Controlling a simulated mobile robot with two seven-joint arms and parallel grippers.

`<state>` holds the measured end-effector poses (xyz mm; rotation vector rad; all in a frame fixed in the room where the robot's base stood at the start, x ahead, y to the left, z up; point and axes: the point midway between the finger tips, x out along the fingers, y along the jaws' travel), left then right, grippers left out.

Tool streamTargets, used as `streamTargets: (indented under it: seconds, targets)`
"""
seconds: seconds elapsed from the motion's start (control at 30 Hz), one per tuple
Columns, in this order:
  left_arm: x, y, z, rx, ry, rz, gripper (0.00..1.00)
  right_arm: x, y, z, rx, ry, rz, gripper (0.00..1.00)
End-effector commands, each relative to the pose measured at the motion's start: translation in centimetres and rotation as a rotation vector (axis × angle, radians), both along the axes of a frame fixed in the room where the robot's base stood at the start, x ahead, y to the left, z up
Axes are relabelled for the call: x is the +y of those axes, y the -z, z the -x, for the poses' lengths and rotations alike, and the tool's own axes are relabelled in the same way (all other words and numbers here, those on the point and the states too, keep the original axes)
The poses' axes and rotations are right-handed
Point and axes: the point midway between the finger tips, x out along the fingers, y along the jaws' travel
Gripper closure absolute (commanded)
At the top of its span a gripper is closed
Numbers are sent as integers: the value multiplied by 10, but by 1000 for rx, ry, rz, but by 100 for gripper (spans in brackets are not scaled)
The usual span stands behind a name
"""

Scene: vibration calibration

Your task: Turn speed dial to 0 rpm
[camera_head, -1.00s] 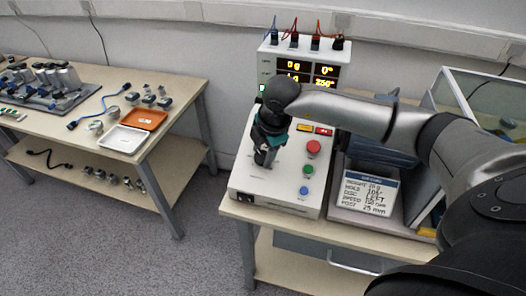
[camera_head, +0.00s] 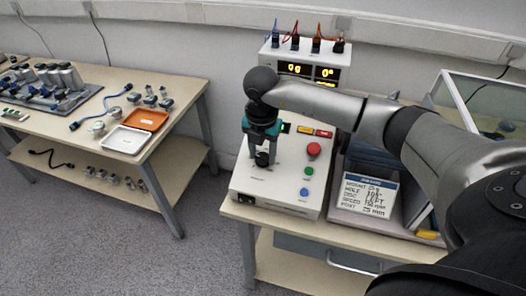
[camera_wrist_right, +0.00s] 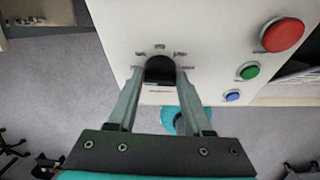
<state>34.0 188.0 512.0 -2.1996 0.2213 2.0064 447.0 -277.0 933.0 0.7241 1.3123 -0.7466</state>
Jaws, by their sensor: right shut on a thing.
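The speed dial (camera_head: 262,159) is a small black knob on the sloping top of the white control box (camera_head: 245,186). It also shows in the right wrist view (camera_wrist_right: 160,69), with small marks on the panel around it. My right gripper (camera_head: 264,156) comes down over the dial from above. In the right wrist view its two fingers (camera_wrist_right: 158,82) are on either side of the knob, shut on it. The knob's pointer cannot be made out. My left gripper is not in view.
A red button (camera_head: 314,149), a green button (camera_head: 308,171) and a blue button (camera_head: 303,191) are right of the dial. A display (camera_head: 325,73) with lit digits stands behind. A written card (camera_head: 368,195) lies right of the box. A side table with parts is left.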

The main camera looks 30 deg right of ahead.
Motion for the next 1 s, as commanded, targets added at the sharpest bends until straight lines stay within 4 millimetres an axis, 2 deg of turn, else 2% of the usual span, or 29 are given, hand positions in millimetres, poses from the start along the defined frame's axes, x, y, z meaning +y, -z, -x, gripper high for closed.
streamTargets:
  seconds: [0.6, 1.0]
  targets:
    - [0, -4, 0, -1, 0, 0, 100, 3, 0, -4, 187, -522, 164, 100]
    - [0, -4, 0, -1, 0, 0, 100, 5, 1, -4, 270, -750, 234, 100]
